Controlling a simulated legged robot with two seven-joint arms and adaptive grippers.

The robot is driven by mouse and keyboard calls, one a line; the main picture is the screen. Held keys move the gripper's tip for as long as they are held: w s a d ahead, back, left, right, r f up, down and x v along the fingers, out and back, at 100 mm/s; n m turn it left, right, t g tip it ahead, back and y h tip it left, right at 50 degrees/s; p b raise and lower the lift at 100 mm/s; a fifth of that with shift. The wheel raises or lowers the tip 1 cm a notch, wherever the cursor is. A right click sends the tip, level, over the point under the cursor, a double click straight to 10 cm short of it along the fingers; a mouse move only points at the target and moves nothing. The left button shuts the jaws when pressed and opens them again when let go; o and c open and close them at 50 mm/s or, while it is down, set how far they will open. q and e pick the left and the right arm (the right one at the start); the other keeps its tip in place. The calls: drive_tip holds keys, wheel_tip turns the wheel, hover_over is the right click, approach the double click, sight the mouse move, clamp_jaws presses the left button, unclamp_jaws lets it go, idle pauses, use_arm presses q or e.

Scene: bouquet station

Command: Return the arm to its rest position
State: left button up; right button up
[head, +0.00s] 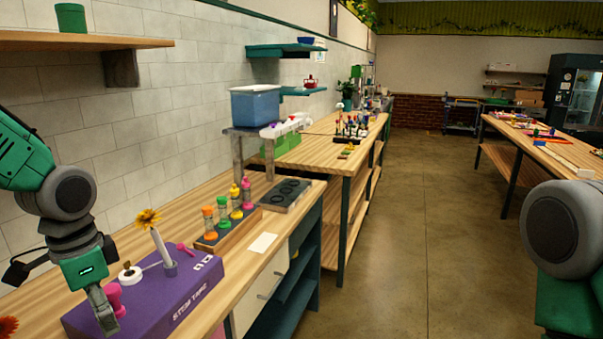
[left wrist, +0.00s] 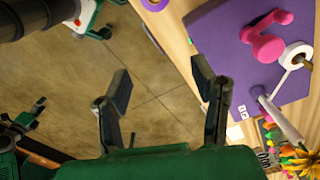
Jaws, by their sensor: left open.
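My left gripper (head: 62,297) is at the lower left of the head view, by the left end of the purple STEM TAPE box (head: 190,290). My right gripper is out of view; only part of my right arm shows at the right edge.
An orange flower (head: 148,218) stands in a white tube (head: 161,245) on the purple box. A tray (head: 228,232) of several coloured bottles, a white card (head: 263,242) and a dark holed tray (head: 286,195) lie farther along the bench. The aisle floor (head: 420,240) is clear.

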use_arm(q)
drive_tip(key=s+d+f+n, duration=0.1)
drive_tip(key=s+d+f, duration=0.2)
drive_tip(key=f, duration=0.4)
drive_tip(key=s+d+f+n, duration=0.2)
drive_tip(key=s+d+f, duration=0.1)
drive_tip(key=f, duration=0.3)
drive_tip(key=s+d+f+n, duration=0.1)
drive_tip(key=s+d+f, duration=0.2)
drive_tip(key=f, duration=0.4)
drive_tip(key=s+a+f+n, duration=0.3)
drive_tip(key=s+f, duration=0.6)
drive_tip(key=s, duration=0.2)
wheel_tip(320, 180, down, 12)
drive_tip(key=b, duration=1.2)
drive_tip(key=shift+d+t, duration=0.3)
drive_tip(key=shift+d, duration=0.1)
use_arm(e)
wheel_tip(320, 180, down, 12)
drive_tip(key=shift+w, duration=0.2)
